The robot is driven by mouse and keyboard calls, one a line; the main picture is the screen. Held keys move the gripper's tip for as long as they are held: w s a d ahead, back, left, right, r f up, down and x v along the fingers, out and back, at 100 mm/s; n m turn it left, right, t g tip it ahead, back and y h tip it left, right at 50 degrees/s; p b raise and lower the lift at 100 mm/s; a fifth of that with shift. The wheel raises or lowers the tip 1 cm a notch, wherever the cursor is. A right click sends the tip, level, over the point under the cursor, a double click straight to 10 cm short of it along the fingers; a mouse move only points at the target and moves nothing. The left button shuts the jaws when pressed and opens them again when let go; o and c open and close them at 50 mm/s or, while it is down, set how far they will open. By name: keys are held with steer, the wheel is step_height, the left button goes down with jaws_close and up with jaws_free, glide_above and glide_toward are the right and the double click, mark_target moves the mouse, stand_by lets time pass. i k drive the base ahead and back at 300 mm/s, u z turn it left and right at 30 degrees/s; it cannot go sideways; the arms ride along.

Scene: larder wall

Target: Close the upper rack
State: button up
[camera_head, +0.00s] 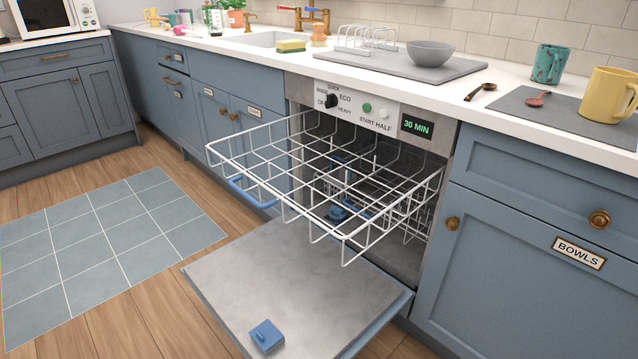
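The upper rack (284,208) is a white wire basket, pulled well out of the dishwasher and hanging over the lowered door. It looks empty. A blue handle (250,193) is on its front, at the left. The dishwasher door (290,286) is folded down flat, with a blue block-shaped part (267,336) near its outer edge. Inside the dark tub, part of a lower rack (412,222) and a blue piece (340,212) show below the upper rack. My gripper is not in view.
Blue cabinets stand on both sides, the right one labelled BOWLS (578,253). The counter above holds a grey bowl (430,52), a yellow mug (608,95), a teal mug (550,64) and spoons. Floor left of the door is clear, with a tiled mat (105,240).

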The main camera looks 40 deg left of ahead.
mark_target(231, 181)
steer(key=z, duration=0.2)
steer(key=i, duration=0.8)
steer(key=u, duration=1.5)
